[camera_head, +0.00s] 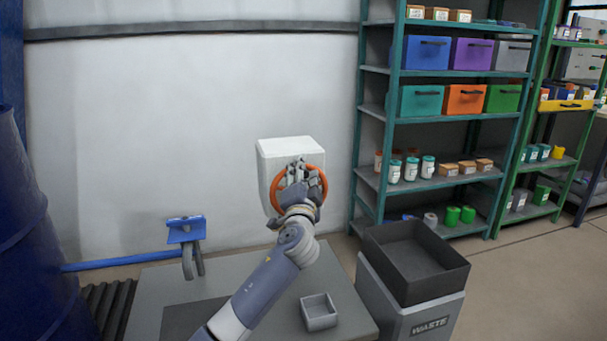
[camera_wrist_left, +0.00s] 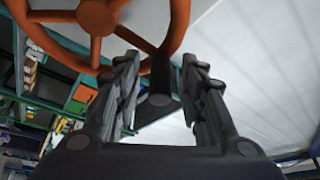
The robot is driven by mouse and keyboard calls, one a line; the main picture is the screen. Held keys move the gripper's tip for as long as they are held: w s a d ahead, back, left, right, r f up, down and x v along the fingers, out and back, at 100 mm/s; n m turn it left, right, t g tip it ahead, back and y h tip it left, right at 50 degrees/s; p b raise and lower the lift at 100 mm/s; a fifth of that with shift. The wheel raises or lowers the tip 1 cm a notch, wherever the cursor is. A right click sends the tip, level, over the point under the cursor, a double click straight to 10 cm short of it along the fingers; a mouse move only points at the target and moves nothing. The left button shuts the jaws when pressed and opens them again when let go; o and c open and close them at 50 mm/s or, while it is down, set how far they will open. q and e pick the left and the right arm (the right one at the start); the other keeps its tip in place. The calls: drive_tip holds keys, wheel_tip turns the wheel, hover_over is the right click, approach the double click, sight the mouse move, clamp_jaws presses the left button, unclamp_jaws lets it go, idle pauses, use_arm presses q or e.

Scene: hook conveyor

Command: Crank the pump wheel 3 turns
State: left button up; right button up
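The orange pump wheel (camera_head: 323,180) is mounted on the front of a white box (camera_head: 285,148) against the wall. In the left wrist view the wheel (camera_wrist_left: 97,18) shows its hub and spokes at the upper left. A dark handle (camera_wrist_left: 158,106) stands out from its rim. My left gripper (camera_head: 295,172) is in front of the wheel and hides part of it. In the wrist view its fingers (camera_wrist_left: 162,100) are apart, one on either side of the handle, with gaps visible. My right gripper is not in view.
A grey table (camera_head: 345,310) with a small open grey tray (camera_head: 319,312) lies below. A waste bin (camera_head: 415,316) with a dark open top stands to the right. A blue bracket (camera_head: 186,229) with hooks is at the left. Shelves (camera_head: 388,90) stand behind the bin.

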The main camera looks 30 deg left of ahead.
use_arm(q)
drive_tip(key=shift+w, duration=0.1)
clamp_jaws()
idle(0.5)
